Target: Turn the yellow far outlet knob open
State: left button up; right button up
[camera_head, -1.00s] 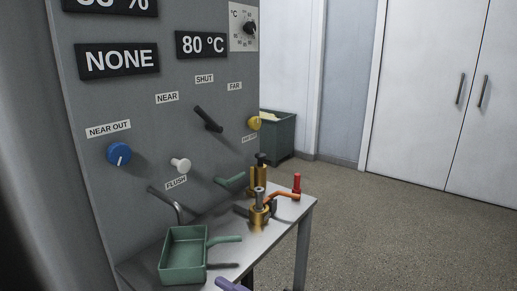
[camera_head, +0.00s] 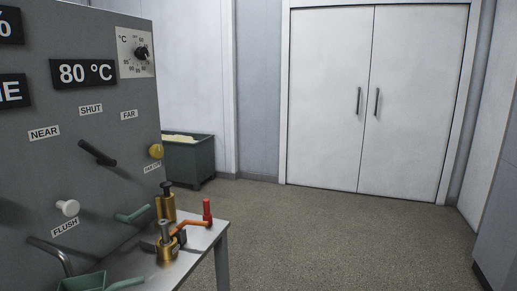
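The yellow knob (camera_head: 156,151) sits at the right edge of the grey panel (camera_head: 112,200), in the head view. A small label (camera_head: 152,168) is just below it, too small to read surely. Which way the knob is turned cannot be made out. Neither of my grippers is in view, and nothing touches the knob.
A black lever (camera_head: 97,152) and a white push knob (camera_head: 68,208) are on the panel. A metal table (camera_head: 205,240) below holds brass fittings (camera_head: 166,245), an orange-handled part (camera_head: 189,225) and a green pan (camera_head: 85,282). A green bin (camera_head: 188,160) stands behind. The floor (camera_head: 340,235) at right is clear.

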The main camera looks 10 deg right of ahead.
aim_at(156, 151)
jog(key=z, duration=1.05)
jog(key=i, duration=3.1)
jog(key=u, duration=3.05)
